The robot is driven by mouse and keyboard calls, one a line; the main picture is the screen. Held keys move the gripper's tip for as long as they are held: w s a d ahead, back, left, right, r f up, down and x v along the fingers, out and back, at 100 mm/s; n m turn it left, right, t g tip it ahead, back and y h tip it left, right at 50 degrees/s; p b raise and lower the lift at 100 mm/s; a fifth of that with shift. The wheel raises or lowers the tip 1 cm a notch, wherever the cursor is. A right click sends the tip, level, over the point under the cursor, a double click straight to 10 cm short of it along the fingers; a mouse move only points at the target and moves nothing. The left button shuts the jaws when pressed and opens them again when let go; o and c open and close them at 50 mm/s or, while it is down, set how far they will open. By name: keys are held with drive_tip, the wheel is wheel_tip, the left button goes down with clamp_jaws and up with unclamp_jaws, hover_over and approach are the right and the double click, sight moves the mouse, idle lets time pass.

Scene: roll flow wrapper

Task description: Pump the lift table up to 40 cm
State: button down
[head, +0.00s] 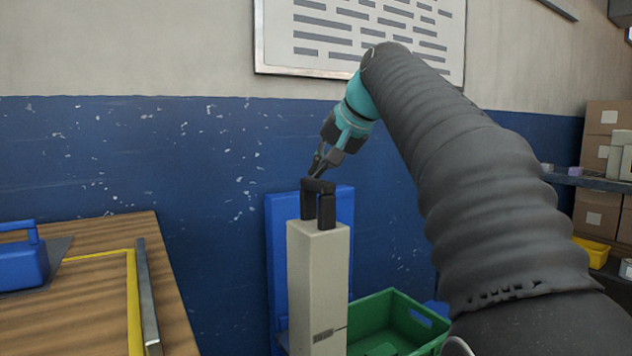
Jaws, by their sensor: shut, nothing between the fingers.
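My gripper (317,170) is shut and empty. It points down just above and behind a black handle (318,187), and I cannot tell whether they touch. A blue upright panel (275,235) stands behind the post, against the wall. I cannot tell whether this panel belongs to the lift table. No pump pedal, lift platform or height scale can be made out.
A green crate (415,330) sits right of the post, low down. A wooden table (100,260) with a metal edge strip (147,300) and a blue handled object (22,262) is at the left. Shelves with cardboard boxes (605,118) stand far right. My arm covers much of the right side.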

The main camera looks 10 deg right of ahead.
sight(324, 181)
drive_tip(key=shift+f+b, duration=1.6)
drive_tip(key=shift+f, duration=0.6)
idle(2.0)
drive_tip(key=shift+r, duration=0.1)
drive_tip(key=shift+r+p, duration=2.65)
drive_tip(key=shift+p, duration=0.15)
drive_tip(key=shift+r+p, duration=0.85)
drive_tip(key=shift+r, duration=1.65)
